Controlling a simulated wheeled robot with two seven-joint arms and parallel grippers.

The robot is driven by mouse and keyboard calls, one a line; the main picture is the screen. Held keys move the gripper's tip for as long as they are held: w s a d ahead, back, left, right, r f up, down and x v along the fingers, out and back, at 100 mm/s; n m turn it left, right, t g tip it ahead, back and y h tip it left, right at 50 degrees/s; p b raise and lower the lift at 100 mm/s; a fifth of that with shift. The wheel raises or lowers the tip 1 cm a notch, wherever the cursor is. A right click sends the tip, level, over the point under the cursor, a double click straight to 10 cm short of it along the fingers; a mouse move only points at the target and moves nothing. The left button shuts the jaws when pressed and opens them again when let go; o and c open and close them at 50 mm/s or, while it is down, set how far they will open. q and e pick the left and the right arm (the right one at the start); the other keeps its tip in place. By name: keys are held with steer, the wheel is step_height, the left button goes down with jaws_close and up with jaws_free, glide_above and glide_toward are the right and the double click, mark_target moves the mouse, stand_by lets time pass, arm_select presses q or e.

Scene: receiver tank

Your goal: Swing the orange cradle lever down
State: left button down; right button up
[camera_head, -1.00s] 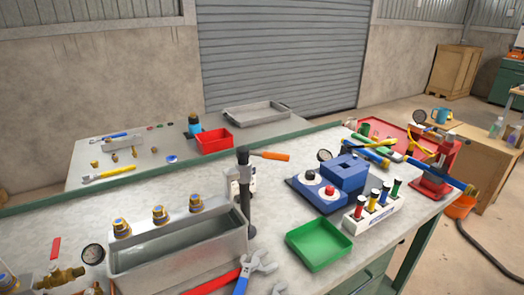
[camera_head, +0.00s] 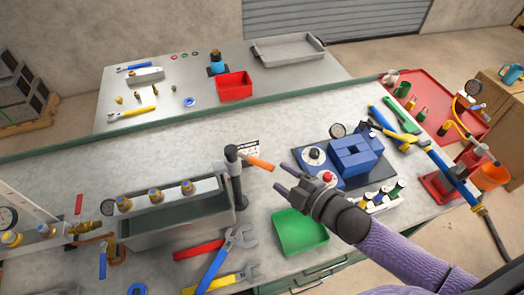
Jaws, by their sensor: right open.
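The orange cradle lever (camera_head: 261,163) sticks out to the right, close to level and tilted slightly down, from the top of a dark upright post (camera_head: 236,185). The post stands at the right end of the grey tank (camera_head: 180,219), which has several brass fittings along its back edge. My right gripper (camera_head: 281,177) comes in from the lower right. Its dark fingers are apart and point left, with the tips just right of the lever's free end. They appear empty, and a gap shows between them and the lever. My left gripper is not in view.
A green tray (camera_head: 300,232) lies below my right gripper. Wrenches (camera_head: 222,258) lie in front of the post. A red bin (camera_head: 234,86) stands on the back table.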

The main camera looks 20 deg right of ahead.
mark_target(273, 171)
steer(key=x, duration=0.5)
steer(key=shift+w+f, duration=0.2)
steer(key=shift+w, duration=0.15)
steer(key=shift+w+a+f, duration=0.1)
steer(key=shift+w+a, duration=0.3)
steer(key=shift+w, duration=0.05)
steer(key=shift+d, duration=0.1)
jaws_close()
stand_by(0.5)
